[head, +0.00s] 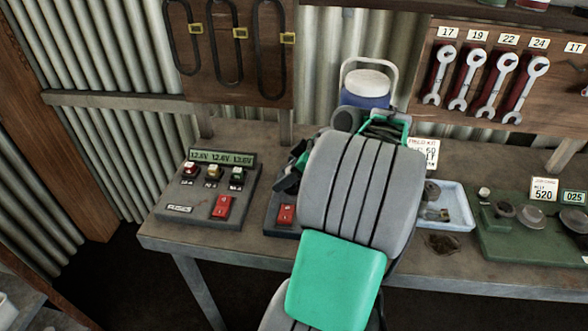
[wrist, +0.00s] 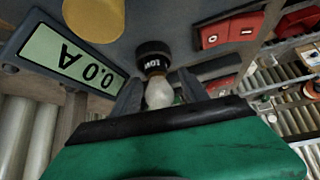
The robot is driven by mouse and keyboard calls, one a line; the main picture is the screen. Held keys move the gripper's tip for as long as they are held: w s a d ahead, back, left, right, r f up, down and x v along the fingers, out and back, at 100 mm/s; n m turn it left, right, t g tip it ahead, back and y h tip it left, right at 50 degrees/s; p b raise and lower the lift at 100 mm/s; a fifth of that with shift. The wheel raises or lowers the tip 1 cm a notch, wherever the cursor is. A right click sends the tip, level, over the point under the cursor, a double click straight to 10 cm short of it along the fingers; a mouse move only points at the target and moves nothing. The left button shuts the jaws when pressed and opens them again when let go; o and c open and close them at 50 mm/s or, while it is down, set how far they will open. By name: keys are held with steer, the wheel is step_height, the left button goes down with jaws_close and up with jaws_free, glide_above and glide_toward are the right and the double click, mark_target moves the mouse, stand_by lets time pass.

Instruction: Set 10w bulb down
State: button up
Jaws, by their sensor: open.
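The 10w bulb (wrist: 158,94) shows in the wrist view, with a pale glass end and a black collar (wrist: 153,52) marked 10W, upside down in the picture. It is against a grey panel (wrist: 150,22); whether it is seated there cannot be told. My gripper (wrist: 161,88) is open, with one dark finger on each side of the bulb. Whether either finger touches it is unclear. In the head view my arm hides the bulb and most of the unit behind it.
A display reading 0.0 A (wrist: 68,62) and a red rocker switch (wrist: 228,31) are close by. The left unit (head: 205,190) has a voltage display. Wrenches (head: 470,78) hang above.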

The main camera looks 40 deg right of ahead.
steer(key=p+v, duration=0.2)
steer(key=v, duration=1)
steer(key=w+a+f+m+g, duration=0.1)
steer(key=w+a, duration=0.3)
steer(key=a, duration=0.4)
steer(key=w+a+f+m+g, duration=0.1)
steer(key=w+a+f, duration=0.1)
steer(key=w+a, duration=0.45)
steer(key=s+a+f+m+h, duration=0.1)
steer(key=s+a+f, duration=0.2)
steer(key=s+a, duration=0.2)
steer(key=s+a+f+m+g+h, duration=0.1)
steer(key=s+a, duration=0.4)
steer(key=a, duration=0.5)
step_height(320, 180, down, 3)
steer(key=shift+a+r+m+g+h, duration=0.2)
steer(key=shift+m+g+h, duration=0.1)
steer(key=shift+m+h, duration=0.4)
steer(key=shift+s, duration=0.15)
